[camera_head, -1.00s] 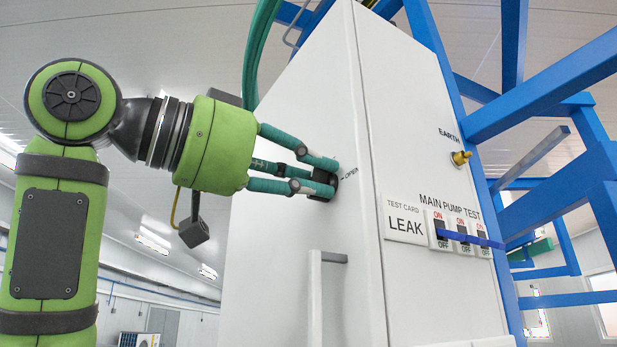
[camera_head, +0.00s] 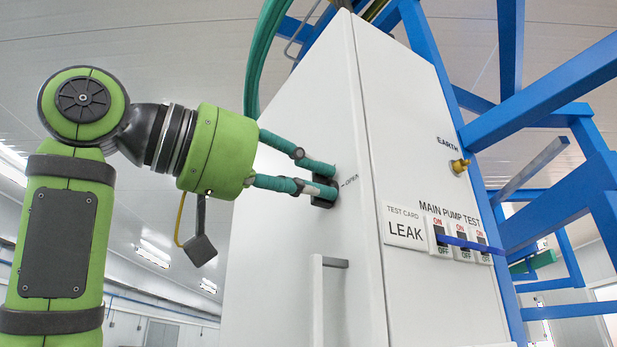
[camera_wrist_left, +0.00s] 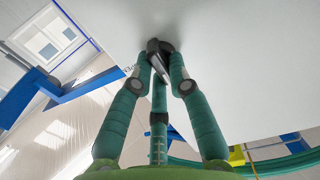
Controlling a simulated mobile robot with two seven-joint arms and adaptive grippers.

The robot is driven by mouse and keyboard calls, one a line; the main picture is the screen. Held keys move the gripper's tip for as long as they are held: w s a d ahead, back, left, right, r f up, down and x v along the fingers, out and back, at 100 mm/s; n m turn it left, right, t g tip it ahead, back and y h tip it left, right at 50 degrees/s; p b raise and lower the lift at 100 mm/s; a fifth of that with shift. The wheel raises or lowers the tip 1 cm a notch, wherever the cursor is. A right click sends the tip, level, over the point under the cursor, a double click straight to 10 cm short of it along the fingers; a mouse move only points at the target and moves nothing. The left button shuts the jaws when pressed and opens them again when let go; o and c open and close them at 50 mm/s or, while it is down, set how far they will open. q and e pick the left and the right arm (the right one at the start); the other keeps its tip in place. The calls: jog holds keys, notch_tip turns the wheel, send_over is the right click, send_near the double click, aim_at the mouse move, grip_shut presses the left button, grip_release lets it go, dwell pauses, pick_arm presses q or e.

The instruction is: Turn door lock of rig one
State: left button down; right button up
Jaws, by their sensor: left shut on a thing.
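In the left wrist view the fingertips meet around the black lock (camera_wrist_left: 158,47) against the white door (camera_wrist_left: 230,60). The fingers partly hide the lock, and its exact turn angle is hard to read. My right gripper is in no view.
A white door handle (camera_head: 318,300) stands out below the lock. The cabinet's right face has a "LEAK" card (camera_head: 405,228), switches (camera_head: 460,240) and a brass earth stud (camera_head: 459,166). Blue frame beams (camera_head: 545,95) stand at the right. Green hoses (camera_head: 265,50) run behind the cabinet top.

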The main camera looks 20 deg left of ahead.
pick_arm(q)
jog(key=shift+w+d+f, duration=0.1)
jog(key=shift+f, duration=0.05)
jog(key=c, duration=1.2)
grip_release()
jog(key=v, duration=1.2)
jog(key=shift+w, duration=0.1)
